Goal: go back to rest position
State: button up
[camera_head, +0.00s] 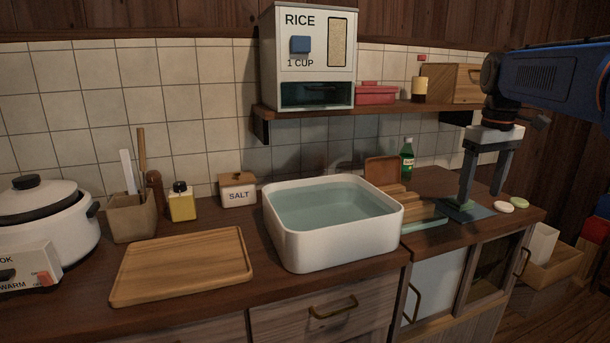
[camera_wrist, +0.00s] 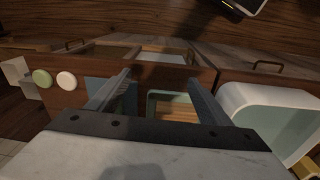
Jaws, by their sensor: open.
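My gripper (camera_head: 484,172) hangs at the right over the counter, fingers pointing down. It is near a dark blue-green mat (camera_head: 466,211) on the counter. In the wrist view my gripper (camera_wrist: 158,80) has its two fingers spread well apart, with nothing held between them. The mat (camera_wrist: 125,97) shows beside the left finger there. I cannot tell whether the fingertips touch anything.
A white water basin (camera_head: 333,238) stands left of my gripper, with a wooden rack (camera_head: 418,207) between. White (camera_head: 504,207) and green (camera_head: 519,203) discs lie right of the mat. A green bottle (camera_head: 407,160) stands behind. A shelf (camera_head: 390,108) runs above, holding a rice dispenser (camera_head: 310,75).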

jog(key=s+a+f+m+t, duration=0.1)
jog(key=s+a+f+t, duration=0.1)
jog(key=s+a+f, duration=0.4)
jog(key=s+a+f+m+t, duration=0.2)
jog(key=s+a+f, duration=0.4)
jog(key=s+f, duration=0.9)
jog(key=s, duration=0.4)
jog(key=shift+s+f, duration=0.2)
jog(key=shift+s, duration=0.05)
